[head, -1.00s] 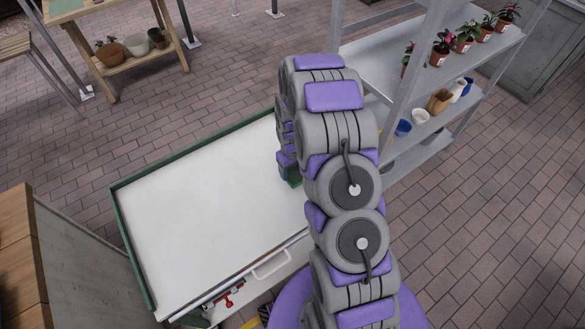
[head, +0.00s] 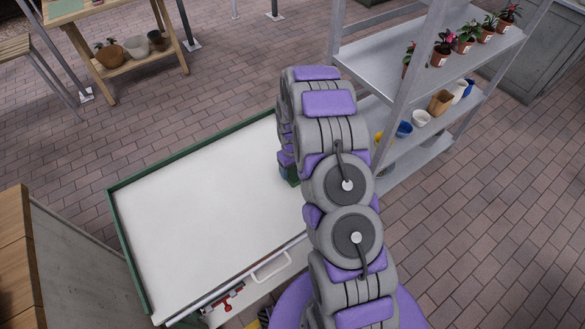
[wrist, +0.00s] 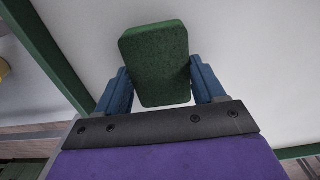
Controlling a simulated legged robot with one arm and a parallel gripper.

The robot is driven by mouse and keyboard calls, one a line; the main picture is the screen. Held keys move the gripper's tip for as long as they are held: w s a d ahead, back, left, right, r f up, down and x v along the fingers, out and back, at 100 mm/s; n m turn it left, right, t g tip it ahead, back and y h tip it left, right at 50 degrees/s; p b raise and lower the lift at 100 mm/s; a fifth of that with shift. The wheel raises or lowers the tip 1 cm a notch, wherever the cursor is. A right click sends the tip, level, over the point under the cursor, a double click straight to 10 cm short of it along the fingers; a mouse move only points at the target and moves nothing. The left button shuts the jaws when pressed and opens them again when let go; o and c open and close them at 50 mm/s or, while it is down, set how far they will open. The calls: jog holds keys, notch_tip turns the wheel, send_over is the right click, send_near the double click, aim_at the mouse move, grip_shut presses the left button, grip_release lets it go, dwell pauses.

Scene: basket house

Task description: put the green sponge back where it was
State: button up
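The green sponge (wrist: 154,62) sits between the two blue fingers of my gripper (wrist: 160,78) in the wrist view, with a finger against each side. The sponge is over the white top of the green-edged table (head: 200,215). In the head view my gripper (head: 287,160) is at the right part of this table, largely hidden behind my arm. Only a small dark green bit of the sponge (head: 291,178) shows there. I cannot tell whether the sponge touches the tabletop.
The visible white tabletop is clear. A grey metal shelf (head: 424,77) with potted plants, cups and a yellow item (head: 379,135) stands to the right. A wooden bench (head: 119,73) with pots stands at the back left. A wooden-topped cabinet (head: 18,250) is at the left edge.

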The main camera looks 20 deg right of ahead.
aim_at(292, 171)
jog(key=o, duration=0.4)
jog(key=shift+r, duration=0.5)
notch_tip(292, 171, up, 12)
jog(key=p, duration=0.3)
jog(key=s+a+r, duration=0.5)
jog(key=s+r, duration=0.4)
jog(key=r, duration=0.3)
jog(key=s+a+r, duration=0.2)
jog(key=s+r, duration=0.2)
jog(key=s, duration=0.5)
jog(key=s+a+r+m+g, duration=0.1)
jog(key=s+r, duration=0.3)
jog(key=s, duration=0.6)
jog(key=s+a+r+m, duration=0.1)
jog(key=s+a+r, duration=0.2)
jog(key=s, duration=0.7)
jog(key=shift+r+g, duration=0.4)
jog(key=shift+r, duration=0.1)
jog(key=shift+a, duration=0.1)
